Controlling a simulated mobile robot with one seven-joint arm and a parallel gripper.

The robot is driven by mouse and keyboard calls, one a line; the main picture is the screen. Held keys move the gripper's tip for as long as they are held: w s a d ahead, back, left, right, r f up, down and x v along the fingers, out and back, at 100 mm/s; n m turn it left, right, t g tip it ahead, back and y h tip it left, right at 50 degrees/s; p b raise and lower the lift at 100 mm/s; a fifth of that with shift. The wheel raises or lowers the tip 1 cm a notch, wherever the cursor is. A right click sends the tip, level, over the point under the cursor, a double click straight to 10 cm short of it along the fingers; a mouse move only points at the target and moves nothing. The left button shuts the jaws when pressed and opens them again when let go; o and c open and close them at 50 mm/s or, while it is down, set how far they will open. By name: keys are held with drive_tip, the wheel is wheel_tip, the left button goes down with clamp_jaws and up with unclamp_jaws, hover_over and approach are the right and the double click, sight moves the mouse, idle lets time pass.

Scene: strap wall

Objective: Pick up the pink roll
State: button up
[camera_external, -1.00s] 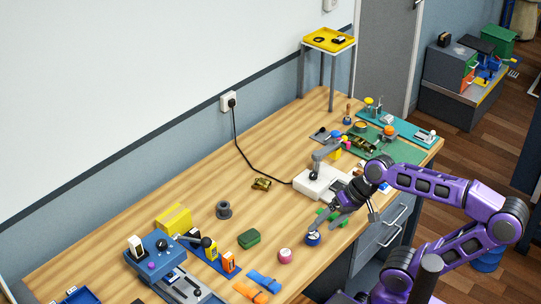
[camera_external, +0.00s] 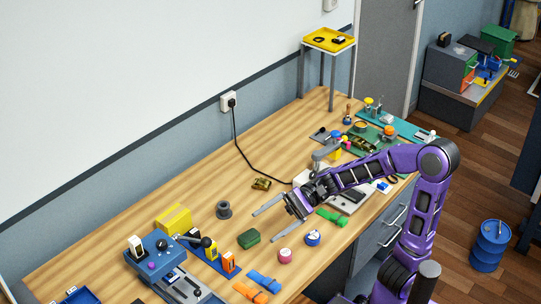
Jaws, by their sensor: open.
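The pink roll (camera_external: 285,256) stands on the wooden workbench near its front edge, with a pale top. A blue roll (camera_external: 313,238) stands to its right, apart from it. My gripper (camera_external: 264,225) is open and empty, its two fingers spread wide and pointing left. It is held above the bench, up and to the left of the pink roll in the picture. The nearer finger ends just above the pink roll in the picture; the exact height gap is hard to tell. Nothing hides the pink roll.
A green box (camera_external: 249,239) lies left of the pink roll, and orange (camera_external: 250,291) and blue straps (camera_external: 264,281) lie in front of it. A green strap (camera_external: 332,217) lies under my arm. The bench middle (camera_external: 190,180) has free room.

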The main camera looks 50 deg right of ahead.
drive_tip(key=w+d+f+m+t+h+p, duration=0.15)
drive_tip(key=w+d+f+t+h, duration=0.35)
drive_tip(key=d+f, duration=0.7)
drive_tip(key=d+f+m+g+h, duration=0.1)
drive_tip(key=d+f+m+h, duration=0.1)
drive_tip(key=d+f+m, duration=0.35)
drive_tip(key=m+t+p, duration=0.1)
drive_tip(key=m+p, duration=0.1)
drive_tip(key=m, duration=0.3)
approach(288, 252)
drive_tip(key=shift+y, duration=0.5)
drive_tip(key=x, duration=0.3)
drive_tip(key=b+x, duration=0.1)
drive_tip(key=x, duration=0.1)
drive_tip(key=shift+w+d+f, duration=0.1)
drive_tip(key=shift+w+f, duration=0.25)
drive_tip(key=shift+f, duration=0.15)
drive_tip(key=shift+x, duration=2.7)
drive_tip(key=shift+s+r, duration=0.1)
clamp_jaws()
